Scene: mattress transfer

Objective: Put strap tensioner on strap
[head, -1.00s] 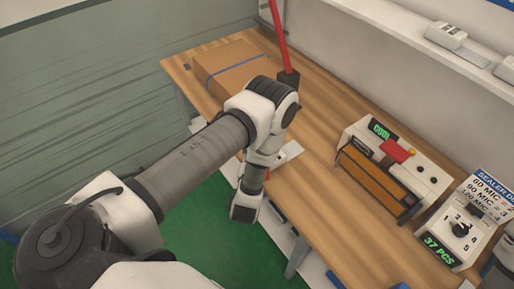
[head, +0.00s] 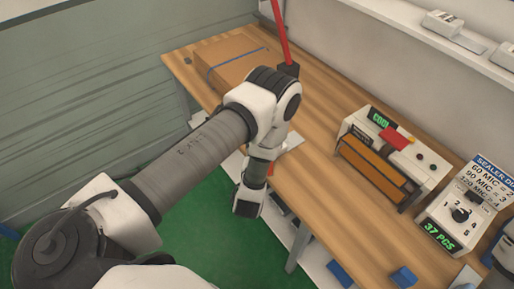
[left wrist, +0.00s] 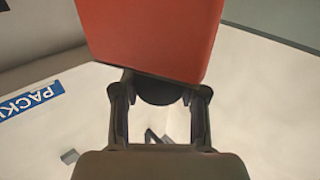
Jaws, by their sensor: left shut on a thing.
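A brown cardboard box (head: 228,58) lies at the far left of the bench with a blue strap (head: 238,60) across its top. The exact grip is hard to see. The arm hangs over the bench's front edge, nearer than the box. My right gripper is not in view.
A red pole on a black block (head: 288,69) stands behind my arm, near the box. A sealer (head: 392,155) and a dial unit (head: 455,218) stand at the right of the wooden bench (head: 320,125). A blue piece (head: 403,276) lies near the front. Mid-bench is mostly clear.

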